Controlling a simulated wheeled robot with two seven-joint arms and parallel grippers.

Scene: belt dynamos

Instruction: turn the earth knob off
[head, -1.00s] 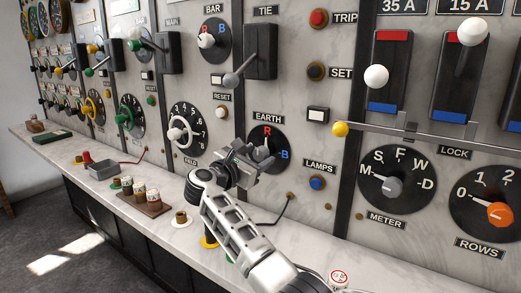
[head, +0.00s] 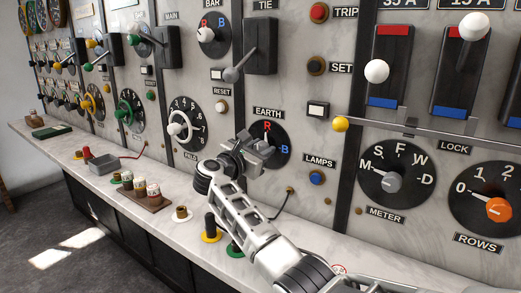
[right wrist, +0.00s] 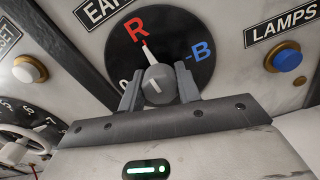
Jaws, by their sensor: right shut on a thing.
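The earth knob (right wrist: 158,84) is a grey knob with a pale pointer on a round black dial (right wrist: 187,58). The dial carries a red R at top, a blue B at right and a partly covered mark at lower left. The pointer is at R. My right gripper (right wrist: 158,88) is shut on the knob, one finger on each side of it. In the head view the dial (head: 284,137) sits under the EARTH label, and my right gripper (head: 262,149) covers most of the knob. My left gripper is in neither view.
The LAMPS blue button (head: 316,178) is right of the dial, and a white RESET button (head: 221,107) is to the left. A lever switch (head: 260,45) stands above.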

